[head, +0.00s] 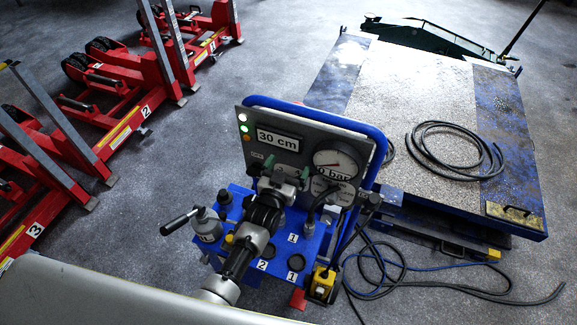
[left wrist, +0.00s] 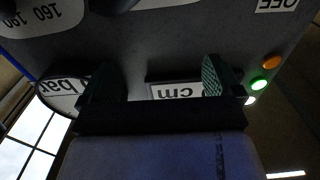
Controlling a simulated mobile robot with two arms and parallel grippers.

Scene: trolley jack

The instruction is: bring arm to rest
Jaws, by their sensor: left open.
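My left gripper (head: 279,168) reaches up from the bottom of the head view over the blue control console (head: 228,262). Its two green-padded fingers are apart with nothing between them, in front of the grey panel (head: 250,143). The panel carries a "30 cm" display (head: 279,138) and a round bar gauge (head: 337,166). In the left wrist view the gripper (left wrist: 158,82) is open, and the panel (left wrist: 190,40) shows upside down behind the fingers. Part of the console top is hidden by my arm. My right gripper is in neither view.
A lever with a black handle (head: 181,221) sticks out at the console's left. A blue lift platform (head: 412,88) with a coiled black hose (head: 437,152) stands behind. Red jacks (head: 128,120) line the left. Cables (head: 455,290) lie on the floor at right.

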